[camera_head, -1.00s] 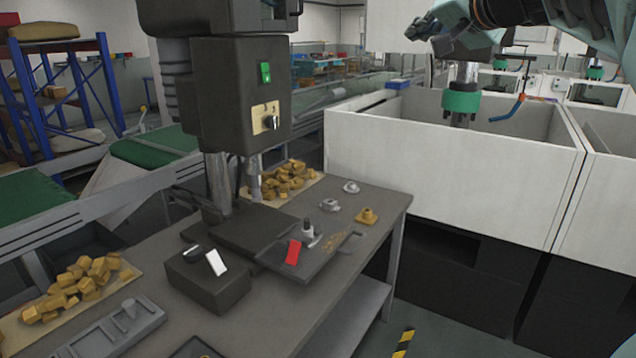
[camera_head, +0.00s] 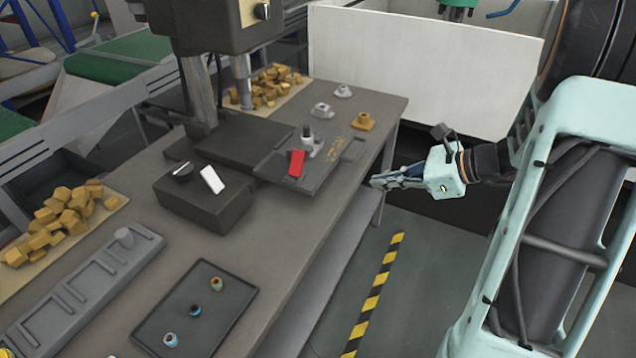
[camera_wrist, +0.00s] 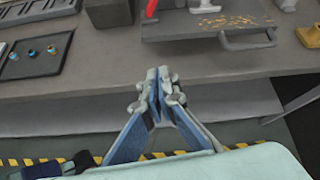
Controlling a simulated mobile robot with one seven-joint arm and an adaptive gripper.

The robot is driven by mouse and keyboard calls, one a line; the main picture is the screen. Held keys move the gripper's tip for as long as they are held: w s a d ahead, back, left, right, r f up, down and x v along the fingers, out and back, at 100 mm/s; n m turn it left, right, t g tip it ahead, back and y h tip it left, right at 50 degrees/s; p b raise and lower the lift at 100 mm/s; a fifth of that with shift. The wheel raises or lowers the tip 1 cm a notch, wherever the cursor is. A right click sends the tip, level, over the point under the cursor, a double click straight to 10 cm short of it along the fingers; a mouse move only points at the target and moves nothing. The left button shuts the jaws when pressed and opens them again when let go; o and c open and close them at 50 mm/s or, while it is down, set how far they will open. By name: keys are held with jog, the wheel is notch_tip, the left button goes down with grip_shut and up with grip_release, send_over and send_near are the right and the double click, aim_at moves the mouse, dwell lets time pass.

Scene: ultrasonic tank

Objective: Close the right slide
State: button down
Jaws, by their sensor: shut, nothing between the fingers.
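The slide is a dark flat plate (camera_head: 318,172) with a pull handle (camera_head: 353,148) on the right of the drill press base, and it juts out toward the bench's front edge. In the wrist view the slide plate (camera_wrist: 190,27) and its looped handle (camera_wrist: 248,40) show at the top, ahead of my gripper. A red lever (camera_head: 296,164) and a grey fixture (camera_head: 309,141) stand on the plate. My gripper (camera_head: 376,182) is shut and empty, off the front edge of the bench, to the right of the slide and apart from it. Its closed fingertips (camera_wrist: 158,74) show in the wrist view.
A dark box (camera_head: 200,203) with a white lever stands left of the slide. A tray (camera_head: 190,318) with small coloured parts lies on the bench (camera_head: 275,236). Metal and brass pieces (camera_head: 363,121) sit behind the handle. The floor before the bench is clear, with a striped line (camera_head: 375,290).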

aim_at(259, 169)
jog(key=shift+m+y, duration=0.4)
jog(key=shift+m, duration=0.4)
jog(key=shift+s+a+r+x, duration=0.15)
jog(key=shift+s+a+x, duration=0.1)
jog(key=shift+x, duration=2.15)
jog(key=shift+s+a+r+x, duration=0.15)
jog(key=shift+a+x, duration=0.05)
jog(key=shift+x, duration=2.2)
jog(key=shift+s+a+r+x, duration=0.2)
jog(key=shift+a+x, duration=0.05)
jog(key=shift+x, duration=2.15)
jog(key=w+a, duration=0.3)
jog(key=a, duration=0.2)
jog(key=w+a+b, duration=0.1)
jog(key=w+a, duration=0.2)
jog(key=a, duration=0.3)
jog(key=w+a+b, duration=0.1)
jog(key=w+a, duration=0.3)
jog(key=a, duration=0.2)
jog(key=shift+w, duration=0.1)
jog(key=shift+w+a, duration=0.3)
